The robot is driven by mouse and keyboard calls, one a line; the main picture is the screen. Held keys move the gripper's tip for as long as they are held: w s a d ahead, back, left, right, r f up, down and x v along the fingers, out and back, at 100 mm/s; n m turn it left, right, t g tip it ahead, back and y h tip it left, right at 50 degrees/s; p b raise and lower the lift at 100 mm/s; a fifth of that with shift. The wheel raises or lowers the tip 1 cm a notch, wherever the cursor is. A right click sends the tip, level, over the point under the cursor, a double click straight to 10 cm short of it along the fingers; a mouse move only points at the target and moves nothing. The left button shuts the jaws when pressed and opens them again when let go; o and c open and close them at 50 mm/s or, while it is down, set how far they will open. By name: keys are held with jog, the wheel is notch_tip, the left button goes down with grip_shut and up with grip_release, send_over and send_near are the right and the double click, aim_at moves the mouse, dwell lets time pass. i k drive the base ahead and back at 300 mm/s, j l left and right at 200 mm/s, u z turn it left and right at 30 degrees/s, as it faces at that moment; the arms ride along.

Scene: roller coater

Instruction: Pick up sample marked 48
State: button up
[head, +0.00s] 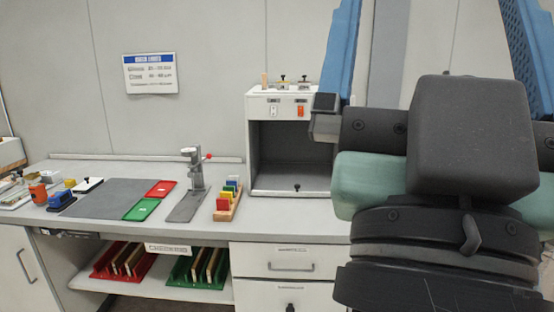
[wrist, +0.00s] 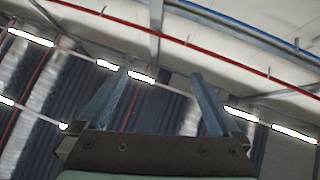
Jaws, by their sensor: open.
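No marking 48 is legible in either view. Several thin brown panels that could be samples stand in a red rack (head: 104,271) and a green rack (head: 182,274) on the shelf under the bench. My gripper (head: 430,12) is large and close at the right of the head view, with its blue fingers pointing up and wide apart. It is far from the racks. In the wrist view my gripper (wrist: 160,75) is open and empty, facing the ceiling.
The bench holds a grey mat (head: 106,198), red tray (head: 160,188), green tray (head: 141,209), a stand (head: 192,175), a wooden block with coloured pieces (head: 228,203) and a white open-fronted cabinet (head: 262,105). Drawers (head: 285,262) are below. My arm hides the right side.

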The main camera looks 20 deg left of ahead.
aim_at(13, 199)
jog(key=j+u, duration=0.15)
jog(key=u, duration=1.6)
jog(key=i+j+u, duration=0.1)
jog(key=i+u, duration=0.2)
jog(key=i, duration=1.1)
